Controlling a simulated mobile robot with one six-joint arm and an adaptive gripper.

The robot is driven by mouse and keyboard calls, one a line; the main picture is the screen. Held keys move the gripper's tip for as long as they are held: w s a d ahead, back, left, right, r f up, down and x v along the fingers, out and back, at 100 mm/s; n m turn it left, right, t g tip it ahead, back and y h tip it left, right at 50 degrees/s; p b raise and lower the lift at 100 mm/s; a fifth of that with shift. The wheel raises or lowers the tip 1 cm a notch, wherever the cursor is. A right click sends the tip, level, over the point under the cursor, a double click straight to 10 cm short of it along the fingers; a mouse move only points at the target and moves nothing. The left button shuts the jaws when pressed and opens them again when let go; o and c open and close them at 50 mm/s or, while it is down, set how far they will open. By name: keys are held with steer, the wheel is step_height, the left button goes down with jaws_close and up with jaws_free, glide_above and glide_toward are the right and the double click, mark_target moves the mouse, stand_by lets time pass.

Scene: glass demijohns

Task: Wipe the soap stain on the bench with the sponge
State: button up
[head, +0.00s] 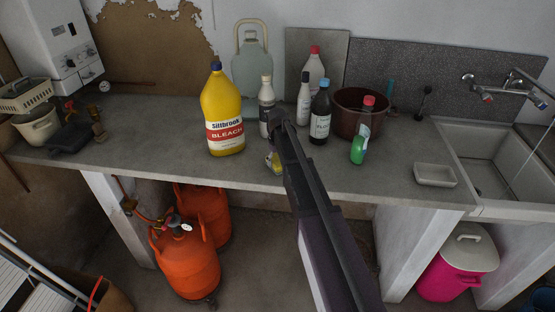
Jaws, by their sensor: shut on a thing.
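The sponge (273,162) is a small yellow piece with a paler, bluish part, low over the grey bench (190,140) near its front edge, right of the yellow bleach bottle. My gripper (273,150) points down at it and is shut on it; my own arm covers much of the fingers. I cannot tell whether the sponge touches the bench top. I cannot make out the soap stain; my arm hides part of the bench.
The bleach bottle (223,112) stands close left. A white bottle (266,104), a dark bottle (320,115), a green bottle (360,145) and a brown basin (350,100) stand behind and right. A soap dish (435,175) sits before the sink (490,165).

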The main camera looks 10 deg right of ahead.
steer(key=shift+s+r, duration=0.1)
step_height(320, 180, up, 6)
steer(key=p, duration=0.6)
stand_by(0.3)
stand_by(0.4)
steer(key=shift+r+p, duration=1.4)
steer(key=shift+p, duration=0.15)
steer(key=shift+f, duration=0.1)
